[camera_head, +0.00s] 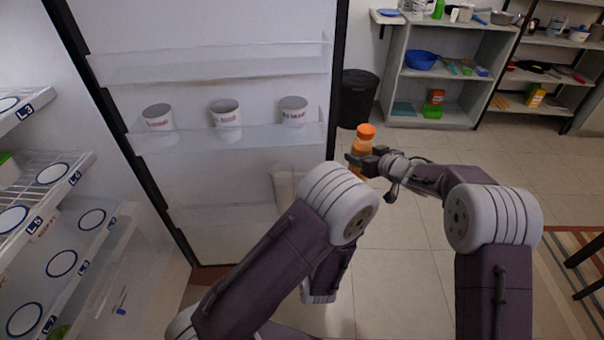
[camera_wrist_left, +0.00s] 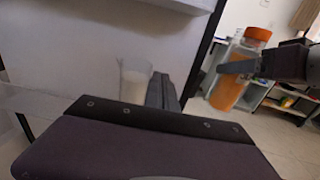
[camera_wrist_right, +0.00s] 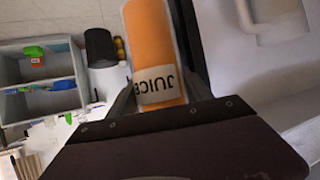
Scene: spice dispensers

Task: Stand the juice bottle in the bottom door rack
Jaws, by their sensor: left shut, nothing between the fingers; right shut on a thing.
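The orange juice bottle (camera_head: 364,138) with its orange cap is held upright by my right gripper (camera_head: 366,162), to the right of the open fridge door. In the right wrist view the bottle (camera_wrist_right: 152,45) and its JUICE label sit between the two fingers (camera_wrist_right: 160,95). It also shows in the left wrist view (camera_wrist_left: 229,92). The bottom door rack (camera_head: 222,214) is low on the door, partly hidden by my left arm; a pale cup-like container (camera_head: 284,184) stands at its right end. My left gripper (camera_wrist_left: 162,92) is shut and empty near that container; the head view hides it.
The middle door rack (camera_head: 190,138) holds three white cups. The upper door rack (camera_head: 210,66) looks empty. Fridge shelves with round markers are at left. A black bin (camera_head: 358,98) stands beyond the door's edge. Open tiled floor lies to the right.

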